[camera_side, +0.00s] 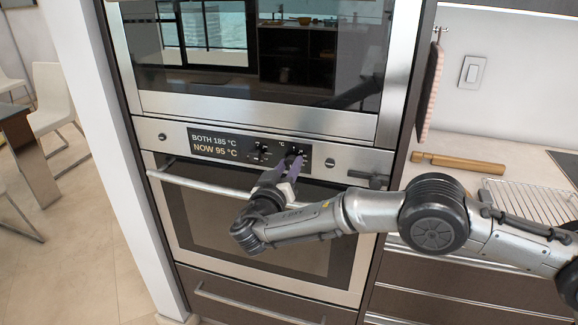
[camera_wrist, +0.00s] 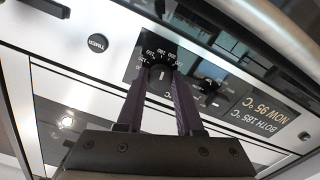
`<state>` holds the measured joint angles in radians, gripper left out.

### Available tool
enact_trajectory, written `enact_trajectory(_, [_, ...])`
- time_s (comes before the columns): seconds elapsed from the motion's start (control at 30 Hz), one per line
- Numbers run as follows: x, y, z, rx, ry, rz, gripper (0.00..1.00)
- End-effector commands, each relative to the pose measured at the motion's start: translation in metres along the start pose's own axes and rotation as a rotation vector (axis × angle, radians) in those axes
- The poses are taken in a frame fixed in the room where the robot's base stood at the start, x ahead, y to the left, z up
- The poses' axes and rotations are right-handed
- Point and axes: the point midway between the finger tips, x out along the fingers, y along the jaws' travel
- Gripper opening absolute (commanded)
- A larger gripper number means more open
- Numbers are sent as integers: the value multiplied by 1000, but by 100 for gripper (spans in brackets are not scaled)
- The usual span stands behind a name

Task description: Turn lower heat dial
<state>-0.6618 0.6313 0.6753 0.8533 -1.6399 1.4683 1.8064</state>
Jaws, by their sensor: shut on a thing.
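The lower oven's control panel (camera_side: 225,142) has a display reading BOTH 185 °C and NOW 95 °C, with two dark dials to its right. My gripper (camera_side: 291,163) reaches up to the right-hand dial (camera_side: 297,152), its purple fingers at the panel. In the wrist view, which is upside down, this numbered heat dial (camera_wrist: 161,76) sits between the two fingertips of my gripper (camera_wrist: 160,82), with a white pointer mark showing. The fingers are shut on it. The other dial (camera_side: 259,152) stands free; it also shows in the wrist view (camera_wrist: 208,86).
The lower oven's handle bar (camera_side: 215,185) runs below the panel. A TIMER button (camera_wrist: 97,43) lies beside the dials. The upper oven (camera_side: 260,60) is above.

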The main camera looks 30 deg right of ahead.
Motion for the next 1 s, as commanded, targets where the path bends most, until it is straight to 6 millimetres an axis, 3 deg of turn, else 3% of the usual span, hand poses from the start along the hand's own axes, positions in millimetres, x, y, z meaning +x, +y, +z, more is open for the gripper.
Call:
enact_trajectory(0.4, [-1,0,1,265,-1,-1,0])
enact_trajectory(1.0, [-1,0,0,337,-1,-1,0])
